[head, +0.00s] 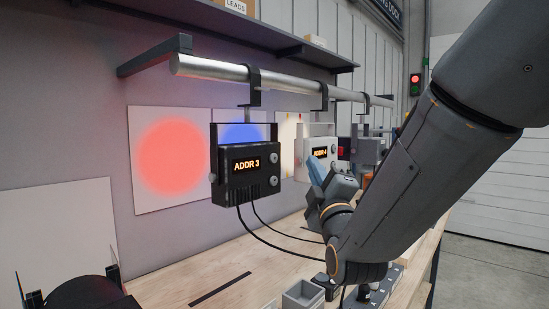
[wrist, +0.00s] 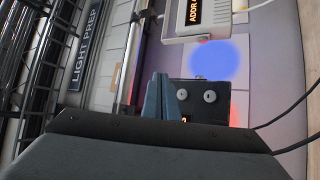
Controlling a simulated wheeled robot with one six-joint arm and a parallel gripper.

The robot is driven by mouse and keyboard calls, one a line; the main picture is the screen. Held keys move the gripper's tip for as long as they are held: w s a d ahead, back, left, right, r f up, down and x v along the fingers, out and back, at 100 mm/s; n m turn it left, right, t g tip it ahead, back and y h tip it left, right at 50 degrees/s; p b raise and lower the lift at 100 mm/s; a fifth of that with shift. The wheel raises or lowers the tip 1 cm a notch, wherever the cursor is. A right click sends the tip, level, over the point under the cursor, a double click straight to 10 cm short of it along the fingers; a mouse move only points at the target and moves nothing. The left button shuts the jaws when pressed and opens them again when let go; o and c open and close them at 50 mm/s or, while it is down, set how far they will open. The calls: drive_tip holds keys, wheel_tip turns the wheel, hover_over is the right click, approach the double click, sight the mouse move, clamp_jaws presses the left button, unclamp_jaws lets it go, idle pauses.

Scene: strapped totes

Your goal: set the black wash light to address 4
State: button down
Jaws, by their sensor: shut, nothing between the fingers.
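The black wash light (head: 240,190) hangs from the pipe, and its orange display reads ADDR 3. Two round grey buttons, an upper one (head: 274,155) and a lower one (head: 274,181), sit at the right of its face. My gripper (head: 317,171), with blue fingers, is shut and empty to the right of the black light, apart from it in the head view. In the wrist view the fingers (wrist: 160,90) point up, left of the two buttons on the black light (wrist: 222,97); its display is mostly hidden. I cannot tell the gap to the buttons.
A white light (head: 318,140) reading ADDR 4 hangs behind, near my arm. A grey light (head: 368,150) hangs farther along the pipe (head: 215,68). Black cables run from the black light to the bench (head: 225,270). A small grey bin (head: 302,297) stands there.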

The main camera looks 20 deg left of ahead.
sight(274, 158)
drive_tip(key=shift+a, duration=0.15)
drive_tip(key=w+a, duration=0.3)
drive_tip(key=a, duration=0.5)
drive_tip(key=shift+w, duration=0.2)
idle(2.1)
drive_tip(key=shift+w+a, duration=0.15)
drive_tip(key=shift+a, duration=0.2)
drive_tip(key=shift+w+a+b, duration=0.15)
drive_tip(key=shift+a+b, duration=0.15)
drive_tip(key=shift+b, duration=0.1)
idle(0.6)
drive_tip(key=shift+d, duration=0.1)
drive_tip(key=shift+s+d, duration=0.35)
drive_tip(key=shift+d, duration=0.25)
drive_tip(key=shift+d, duration=0.1)
